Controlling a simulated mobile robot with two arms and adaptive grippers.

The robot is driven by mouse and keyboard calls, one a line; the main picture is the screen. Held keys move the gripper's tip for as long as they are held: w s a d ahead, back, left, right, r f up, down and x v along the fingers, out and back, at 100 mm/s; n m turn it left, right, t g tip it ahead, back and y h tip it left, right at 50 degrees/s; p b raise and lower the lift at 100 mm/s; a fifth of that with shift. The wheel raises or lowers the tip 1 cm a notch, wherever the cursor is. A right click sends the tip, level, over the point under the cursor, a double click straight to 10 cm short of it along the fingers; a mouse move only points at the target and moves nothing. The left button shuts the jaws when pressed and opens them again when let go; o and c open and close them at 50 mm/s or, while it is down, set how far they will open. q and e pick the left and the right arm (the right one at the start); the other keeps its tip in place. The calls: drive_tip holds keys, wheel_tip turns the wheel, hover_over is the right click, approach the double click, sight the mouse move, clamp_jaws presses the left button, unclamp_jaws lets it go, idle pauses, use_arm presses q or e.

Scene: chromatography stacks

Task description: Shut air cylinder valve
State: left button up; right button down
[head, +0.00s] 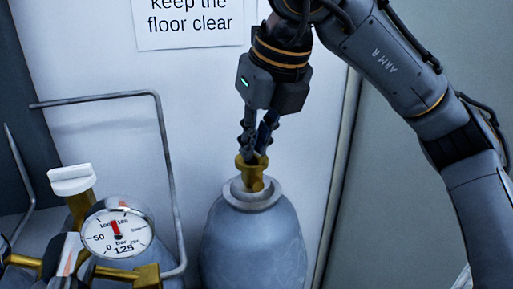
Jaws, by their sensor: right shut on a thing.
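A blue-grey gas cylinder (254,245) stands upright in the middle, with a pale collar at its neck. A brass valve (249,177) sits on top of it. No label naming the gas shows on it. My right gripper (254,153) comes down from above, with its fingers shut on the top of the brass valve. The fingers hide the valve's upper part. My left gripper is not in the head view.
At the lower left are a round pressure gauge (117,232), brass fittings and a white knob (71,180). A bent grey metal rail (162,130) stands beside them. A white wall with a paper sign (188,20) is behind the cylinder.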

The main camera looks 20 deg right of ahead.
drive_tip(key=shift+a+r+m+h, duration=0.15)
drive_tip(key=shift+m+h, duration=0.25)
drive_tip(key=shift+m, duration=0.7)
drive_tip(key=c, duration=1.4)
unclamp_jaws()
drive_tip(key=v, duration=1.2)
drive_tip(key=shift+s, duration=0.15)
